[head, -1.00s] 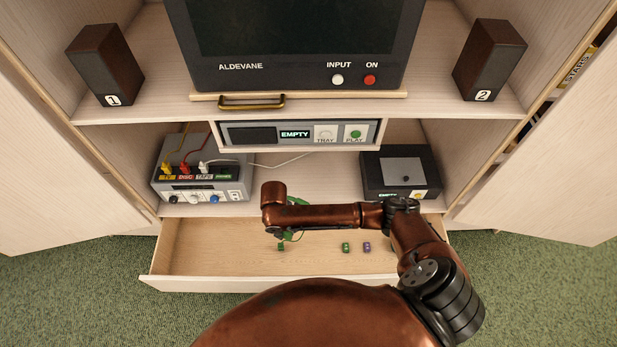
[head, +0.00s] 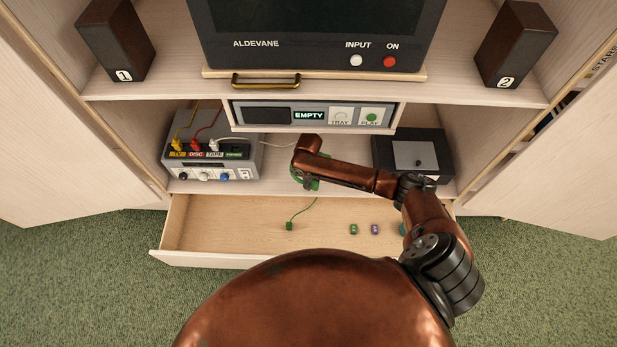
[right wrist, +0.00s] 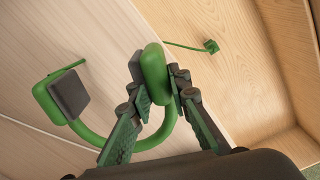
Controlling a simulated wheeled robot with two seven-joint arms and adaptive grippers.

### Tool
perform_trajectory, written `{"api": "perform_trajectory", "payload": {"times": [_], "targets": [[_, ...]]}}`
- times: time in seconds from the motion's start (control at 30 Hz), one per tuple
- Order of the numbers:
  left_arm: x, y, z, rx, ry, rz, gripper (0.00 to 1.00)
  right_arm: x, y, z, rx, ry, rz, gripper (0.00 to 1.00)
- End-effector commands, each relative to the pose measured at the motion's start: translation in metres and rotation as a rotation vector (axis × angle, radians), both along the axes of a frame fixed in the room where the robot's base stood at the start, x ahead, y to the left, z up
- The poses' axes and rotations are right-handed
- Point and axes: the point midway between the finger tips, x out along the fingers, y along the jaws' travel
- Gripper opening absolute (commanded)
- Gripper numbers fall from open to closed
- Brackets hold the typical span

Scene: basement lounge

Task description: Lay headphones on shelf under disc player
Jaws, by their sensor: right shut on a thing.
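The green headphones (right wrist: 177,130) are in my right gripper (right wrist: 160,85), which is shut on one ear cup. The band curves left to the other cup, with a dark pad (right wrist: 69,97). In the head view the headphones (head: 313,184) show only as green edges beside my arm, which hides most of the gripper. They are at the front of the lower shelf (head: 272,172), under the disc player (head: 318,115), whose display reads EMPTY. Whether they touch the shelf is unclear. Their green cable hangs to a plug (head: 289,226) over the drawer. My left gripper is not in view.
A switch box (head: 212,158) with coloured plugs stands left on the shelf, a black box (head: 412,153) right. The open drawer (head: 215,225) below holds small green and purple pieces (head: 375,229). A white cable crosses the shelf's back. The shelf's middle is otherwise clear.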

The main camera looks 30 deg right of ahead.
Motion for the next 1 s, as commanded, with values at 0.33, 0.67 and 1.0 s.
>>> {"api": "perform_trajectory", "payload": {"times": [0.33,0.67,1.0], "targets": [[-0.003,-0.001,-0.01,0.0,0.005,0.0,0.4,0.033,-0.018,0.0,0.0,-0.001,0.002,0.0],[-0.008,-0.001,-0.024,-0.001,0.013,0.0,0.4,0.037,-0.02,-0.036,0.0,0.0,0.003,0.0],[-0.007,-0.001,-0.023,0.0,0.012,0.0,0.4,0.037,-0.02,-0.038,0.001,0.0,0.002,0.0]]}}
